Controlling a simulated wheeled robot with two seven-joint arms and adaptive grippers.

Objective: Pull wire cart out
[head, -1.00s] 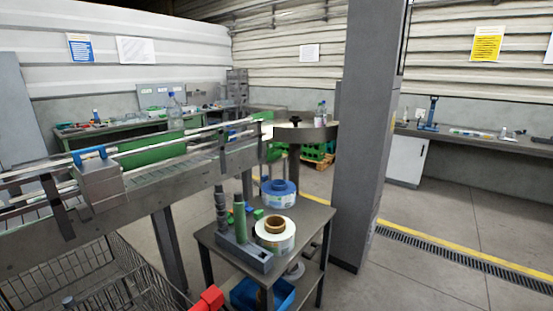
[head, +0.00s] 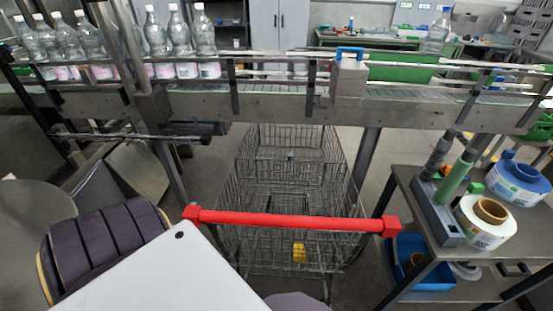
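The wire cart (head: 252,195) stands in the head view's middle, partly under the conveyor. Its basket is grey wire mesh and looks empty apart from a small yellow item (head: 299,253) at the near end. Its red handle bar (head: 290,220) runs across the near side with a red block at each end. Neither of my grippers shows in the head view. White and dark padded parts of my own body fill the lower left, close to the handle's left end.
The conveyor (head: 270,108) crosses above the cart, carrying several clear bottles (head: 150,40) at left. A conveyor leg stands on each side of the cart. A side table with label rolls (head: 485,222) and a blue bin (head: 412,262) is close on the right.

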